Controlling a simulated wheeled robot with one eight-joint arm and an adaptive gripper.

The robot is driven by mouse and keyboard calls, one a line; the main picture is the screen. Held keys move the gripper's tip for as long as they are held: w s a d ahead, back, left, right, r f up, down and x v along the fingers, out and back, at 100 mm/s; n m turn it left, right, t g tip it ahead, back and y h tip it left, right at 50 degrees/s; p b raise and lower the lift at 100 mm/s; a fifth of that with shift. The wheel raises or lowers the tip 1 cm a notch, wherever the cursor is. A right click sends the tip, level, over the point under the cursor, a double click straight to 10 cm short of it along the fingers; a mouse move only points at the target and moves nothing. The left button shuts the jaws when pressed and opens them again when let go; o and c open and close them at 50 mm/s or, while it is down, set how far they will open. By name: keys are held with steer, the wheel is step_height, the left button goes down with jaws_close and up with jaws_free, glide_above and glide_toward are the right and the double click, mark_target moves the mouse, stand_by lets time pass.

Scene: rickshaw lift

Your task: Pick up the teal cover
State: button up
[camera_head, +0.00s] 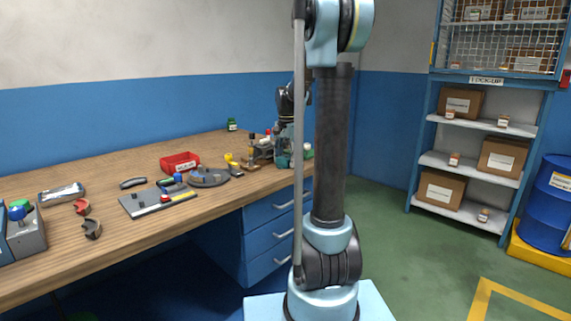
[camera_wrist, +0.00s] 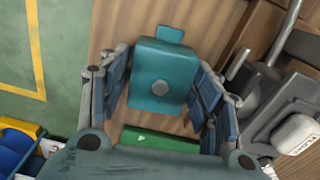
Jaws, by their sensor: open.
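The teal cover (camera_wrist: 165,90) lies in the middle of the wrist view, a boxy piece with a grey round knob on its face and a small tab at its far end. My gripper (camera_wrist: 161,66) is open, with one finger on each side of the cover; I cannot tell whether the fingers touch it. In the head view a bit of teal (camera_head: 282,161) shows below my gripper (camera_head: 284,146) at the far right end of the bench, and the arm partly hides that area.
The wooden workbench (camera_head: 105,190) carries a red bin (camera_head: 180,162), a grey plate with parts (camera_head: 155,200) and several small items. A green object (camera_wrist: 160,140) lies near the cover, and grey metal fixtures (camera_wrist: 265,105) stand to its right. The floor lies beyond the bench edge.

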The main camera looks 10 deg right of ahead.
steer(key=c, duration=0.8)
steer(key=shift+c, duration=0.2)
steer(key=shift+r, duration=0.1)
